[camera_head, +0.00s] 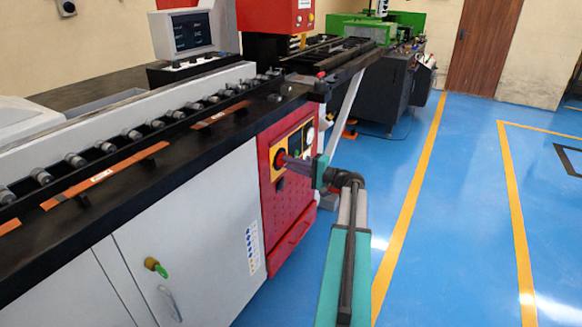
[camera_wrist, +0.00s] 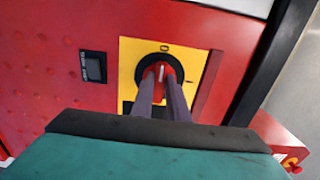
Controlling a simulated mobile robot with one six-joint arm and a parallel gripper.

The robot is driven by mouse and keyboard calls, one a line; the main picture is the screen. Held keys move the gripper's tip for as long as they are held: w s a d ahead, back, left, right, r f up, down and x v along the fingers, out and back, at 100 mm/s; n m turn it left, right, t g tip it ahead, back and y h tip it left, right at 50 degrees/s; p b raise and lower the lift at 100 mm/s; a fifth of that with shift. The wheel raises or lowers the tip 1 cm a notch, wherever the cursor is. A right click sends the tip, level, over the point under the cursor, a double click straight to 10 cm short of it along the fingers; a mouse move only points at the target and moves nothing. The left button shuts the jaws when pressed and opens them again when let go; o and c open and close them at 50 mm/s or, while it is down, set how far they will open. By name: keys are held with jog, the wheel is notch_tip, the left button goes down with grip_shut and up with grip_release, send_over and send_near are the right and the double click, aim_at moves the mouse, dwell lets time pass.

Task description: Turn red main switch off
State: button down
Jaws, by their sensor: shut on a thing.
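The red main switch (camera_wrist: 161,70) is a red rotary knob on a black round base, set on a yellow plate (camera_wrist: 128,57) in the red machine panel. A pale mark on the knob points about straight up in the wrist view. My gripper (camera_wrist: 162,80) is shut on the knob, one finger on each side of it. In the head view my gripper (camera_head: 284,161) reaches the red switch (camera_head: 279,158) from the right. The lower part of the knob is hidden between my fingers.
A small black display (camera_wrist: 93,67) is left of the yellow plate. A gauge (camera_head: 310,135) sits upper right of the switch. Blue floor (camera_head: 460,220) is free on the right.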

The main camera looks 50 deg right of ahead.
jog(key=c, duration=1.7)
grip_release()
jog(key=shift+s, duration=0.15)
jog(key=v, duration=1.3)
jog(key=shift+s+f+p, duration=0.1)
jog(key=shift+s+p, duration=0.2)
jog(key=shift+p, duration=0.05)
